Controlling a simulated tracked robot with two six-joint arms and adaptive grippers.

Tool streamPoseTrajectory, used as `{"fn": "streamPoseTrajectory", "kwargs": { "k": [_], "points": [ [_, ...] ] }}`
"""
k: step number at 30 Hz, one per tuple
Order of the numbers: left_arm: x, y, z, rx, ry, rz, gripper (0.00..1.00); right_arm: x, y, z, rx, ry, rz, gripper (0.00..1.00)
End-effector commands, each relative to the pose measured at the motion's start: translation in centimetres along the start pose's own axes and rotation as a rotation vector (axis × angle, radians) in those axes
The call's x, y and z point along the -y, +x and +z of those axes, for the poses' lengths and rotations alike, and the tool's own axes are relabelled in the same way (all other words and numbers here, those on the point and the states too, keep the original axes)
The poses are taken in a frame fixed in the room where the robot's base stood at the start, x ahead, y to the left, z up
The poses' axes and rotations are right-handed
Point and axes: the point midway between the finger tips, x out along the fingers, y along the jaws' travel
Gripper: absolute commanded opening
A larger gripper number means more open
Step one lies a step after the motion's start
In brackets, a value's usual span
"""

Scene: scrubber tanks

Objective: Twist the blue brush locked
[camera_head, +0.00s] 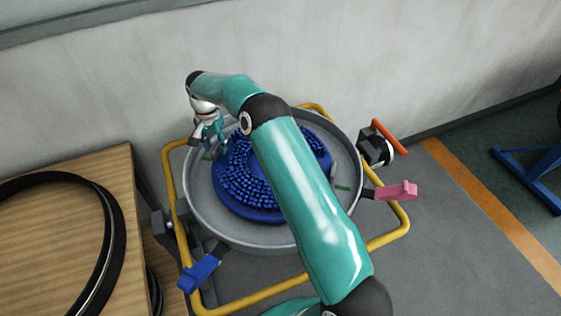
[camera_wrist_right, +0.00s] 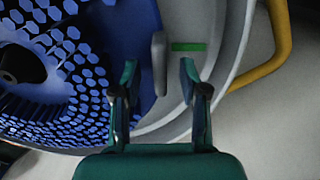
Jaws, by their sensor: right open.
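The blue brush (camera_head: 245,180) lies bristles up in a round grey tank (camera_head: 196,203); my right arm crosses over it and hides part. In the right wrist view the brush (camera_wrist_right: 70,70) fills the left side. My right gripper (camera_head: 211,150) is at the brush's left back edge, pointing down. In the wrist view my right gripper (camera_wrist_right: 159,72) is open, with a grey tab (camera_wrist_right: 158,62) at the brush's edge showing between its fingertips. I cannot tell whether a finger touches it. A green mark (camera_wrist_right: 188,47) lies beside the tab on the tank. My left gripper is not in view.
A yellow tube frame (camera_head: 265,296) surrounds the tank. A blue lever (camera_head: 199,274), a pink lever (camera_head: 397,191) and an orange-handled valve (camera_head: 388,137) stick out around it. A wooden table (camera_head: 60,240) with a black ring (camera_head: 108,225) stands left. A wall is behind.

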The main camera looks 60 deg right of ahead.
Motion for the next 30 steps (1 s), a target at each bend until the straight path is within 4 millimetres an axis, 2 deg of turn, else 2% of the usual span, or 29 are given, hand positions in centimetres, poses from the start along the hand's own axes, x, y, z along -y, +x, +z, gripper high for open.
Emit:
{"fn": "streamPoseTrajectory", "kwargs": {
  "k": [12,16,21,30],
  "points": [
    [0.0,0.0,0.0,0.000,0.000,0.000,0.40,0.1,-7.9,-0.1,-0.004,0.000,-0.003,0.44],
    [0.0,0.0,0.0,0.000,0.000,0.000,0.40,0.1,-9.8,-0.1,-0.003,0.000,-0.002,0.44],
    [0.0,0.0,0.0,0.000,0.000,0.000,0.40,0.1,-11.0,0.0,0.000,0.000,0.001,0.44],
    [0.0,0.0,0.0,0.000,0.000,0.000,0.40,0.0,-11.2,0.0,-0.001,0.000,0.001,0.44]
  ]
}}
